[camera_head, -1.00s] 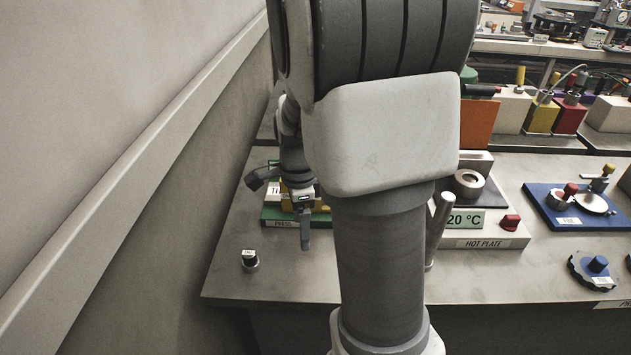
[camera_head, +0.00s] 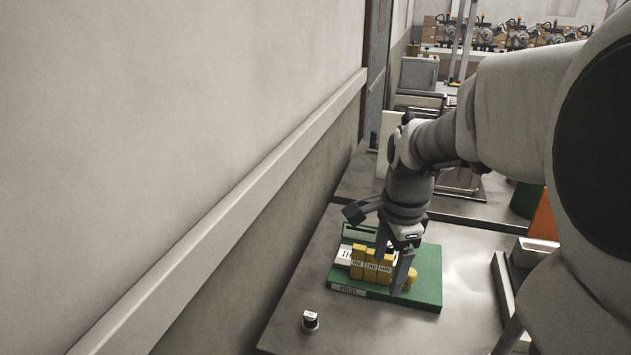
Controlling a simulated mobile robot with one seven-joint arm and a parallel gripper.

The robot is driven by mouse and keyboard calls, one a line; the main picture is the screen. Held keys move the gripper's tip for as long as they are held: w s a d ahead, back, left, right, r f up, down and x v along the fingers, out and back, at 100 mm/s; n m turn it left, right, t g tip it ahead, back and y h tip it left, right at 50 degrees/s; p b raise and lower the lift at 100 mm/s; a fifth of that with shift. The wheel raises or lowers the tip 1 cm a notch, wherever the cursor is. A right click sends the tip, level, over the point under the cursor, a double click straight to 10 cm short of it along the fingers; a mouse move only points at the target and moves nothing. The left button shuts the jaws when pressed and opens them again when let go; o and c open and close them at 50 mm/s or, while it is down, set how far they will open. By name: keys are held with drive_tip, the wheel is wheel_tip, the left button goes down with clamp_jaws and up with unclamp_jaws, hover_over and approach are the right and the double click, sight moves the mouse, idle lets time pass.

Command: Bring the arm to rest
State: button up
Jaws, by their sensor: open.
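My arm reaches in from the right side of the head view and bends down over the left end of the bench. My gripper (camera_head: 391,262) points downward with its fingers apart, above a green board (camera_head: 425,280) labelled PRESS. Several yellow labelled blocks (camera_head: 371,266) stand in a row on the board, just behind and left of the fingers. I see nothing held between the fingers, though the blocks and the near finger hide part of the gap. I cannot tell whether a finger touches a block.
A small dark cylinder with a pale top (camera_head: 310,321) stands near the bench's front left edge. A wall with a rail (camera_head: 230,205) runs close along the left. The bench (camera_head: 300,275) is bare around the cylinder. Another worktop with equipment lies behind.

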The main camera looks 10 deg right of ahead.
drive_tip(key=s+a+r+n+t, duration=0.4)
drive_tip(key=s+n, duration=0.7)
drive_tip(key=n, duration=0.7)
drive_tip(key=shift+s+a+r+t, duration=0.15)
drive_tip(key=shift+a+r+t, duration=0.15)
drive_tip(key=shift+a+r, duration=1.5)
drive_tip(key=shift+a+f, duration=0.5)
